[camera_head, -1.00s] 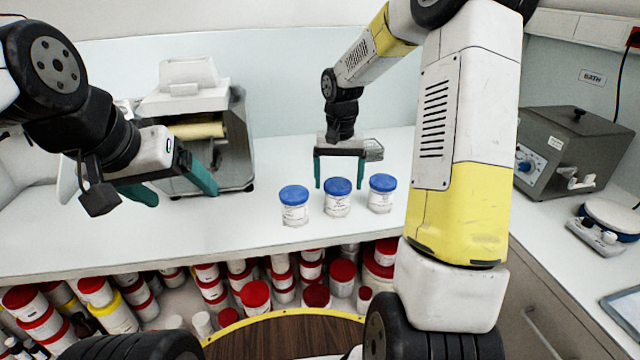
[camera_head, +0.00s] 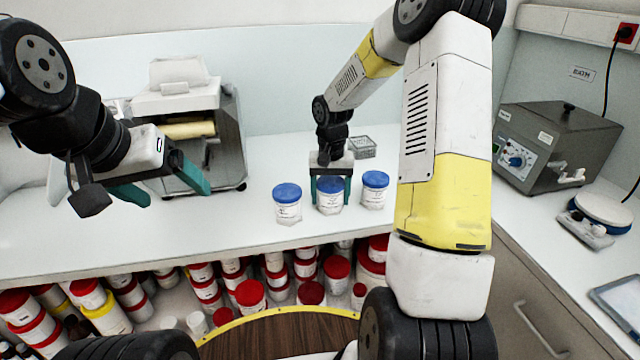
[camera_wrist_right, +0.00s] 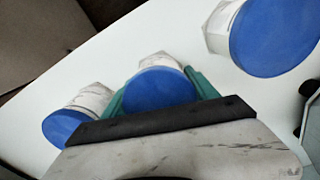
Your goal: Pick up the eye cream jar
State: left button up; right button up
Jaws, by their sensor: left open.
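Three white jars with blue lids stand in a row on the counter; their labels are too small to read, so I cannot tell which is the eye cream jar. They are the left jar (camera_head: 287,204), the middle jar (camera_head: 330,195) and the right jar (camera_head: 374,190). My right gripper (camera_head: 330,200) is lowered at the middle jar, one teal finger on each side. In the right wrist view the middle jar's lid (camera_wrist_right: 160,90) sits between the fingers; contact is unclear. My left gripper (camera_head: 165,196) is open and empty, above the counter at left.
A grey and white machine (camera_head: 190,130) stands at the back left. A small wire basket (camera_head: 362,147) is behind the jars. A grey bath (camera_head: 558,145) and a small scale (camera_head: 600,215) are on the right counter. Red-lidded tubs (camera_head: 250,293) fill the shelf below.

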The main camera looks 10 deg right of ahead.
jog(key=c, duration=0.6)
jog(key=shift+o, duration=0.2)
jog(key=shift+r, duration=0.2)
